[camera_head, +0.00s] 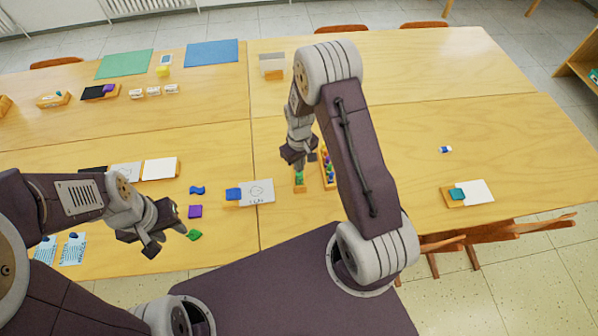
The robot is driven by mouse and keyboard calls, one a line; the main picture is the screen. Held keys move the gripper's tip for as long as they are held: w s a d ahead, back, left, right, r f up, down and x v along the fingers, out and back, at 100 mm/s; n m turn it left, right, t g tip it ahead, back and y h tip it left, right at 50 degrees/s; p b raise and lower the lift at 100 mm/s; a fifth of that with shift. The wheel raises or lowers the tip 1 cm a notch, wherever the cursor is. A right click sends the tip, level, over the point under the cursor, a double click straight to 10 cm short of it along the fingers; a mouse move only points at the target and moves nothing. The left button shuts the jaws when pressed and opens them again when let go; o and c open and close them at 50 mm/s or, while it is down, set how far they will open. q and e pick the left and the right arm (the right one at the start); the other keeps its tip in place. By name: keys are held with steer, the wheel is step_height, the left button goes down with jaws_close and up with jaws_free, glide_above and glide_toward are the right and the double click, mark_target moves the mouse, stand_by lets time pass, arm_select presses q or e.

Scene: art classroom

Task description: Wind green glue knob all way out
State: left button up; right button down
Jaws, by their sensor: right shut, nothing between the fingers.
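A small green item (299,176), which looks like the green glue, stands in a narrow wooden holder (299,189) near the table's front edge. My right gripper (299,164) is just above it, pointing down, shut with nothing between its fingers. Whether the fingertips touch the green top is too small to tell, and the knob itself cannot be made out. My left gripper (168,238) is open and empty, over the front left of the table beside a green shape.
A wooden tray (334,186) of several coloured pieces stands close right of the holder. A card with a blue piece (233,194) lies to the left. Purple (195,211), blue (197,190) and green (194,235) shapes lie near my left gripper. The table's right side is mostly clear.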

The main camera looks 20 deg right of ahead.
steer(key=shift+f+b, duration=0.6)
steer(key=shift+f, duration=0.3)
steer(key=shift+r, duration=0.2)
stand_by(0.3)
steer(key=shift+r+p, duration=0.35)
steer(key=shift+p, duration=0.15)
steer(key=shift+c, duration=2)
jaws_free()
